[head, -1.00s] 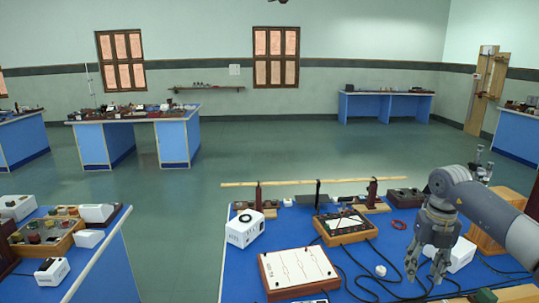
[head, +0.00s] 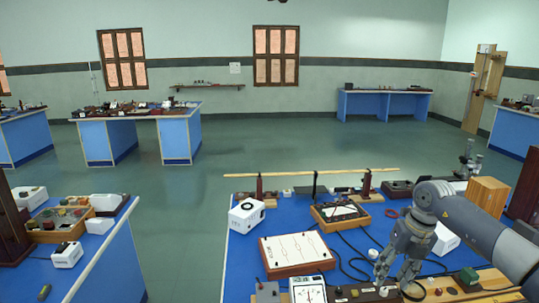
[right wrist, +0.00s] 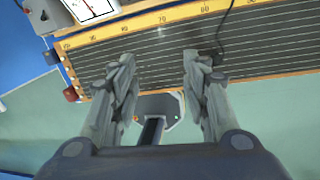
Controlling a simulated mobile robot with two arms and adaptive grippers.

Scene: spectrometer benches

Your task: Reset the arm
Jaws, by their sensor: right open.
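My right arm comes in from the right in the head view. My right gripper (head: 394,284) is open and points down over the near edge of the blue bench. In the right wrist view, the open right gripper (right wrist: 158,70) has nothing between its fingers. A long wooden board with dark strips and a numbered scale (right wrist: 160,45) lies beyond and between the fingertips. I cannot tell whether the fingertips touch it. My left gripper is not in view.
A white-topped panel (head: 297,252), a white box (head: 247,215), a wood-framed instrument (head: 340,216) and a meter (head: 308,290) crowd the blue bench top (head: 242,280). Cables run between them. A wooden block (head: 483,194) stands at the right. Green floor (head: 180,230) is clear between benches.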

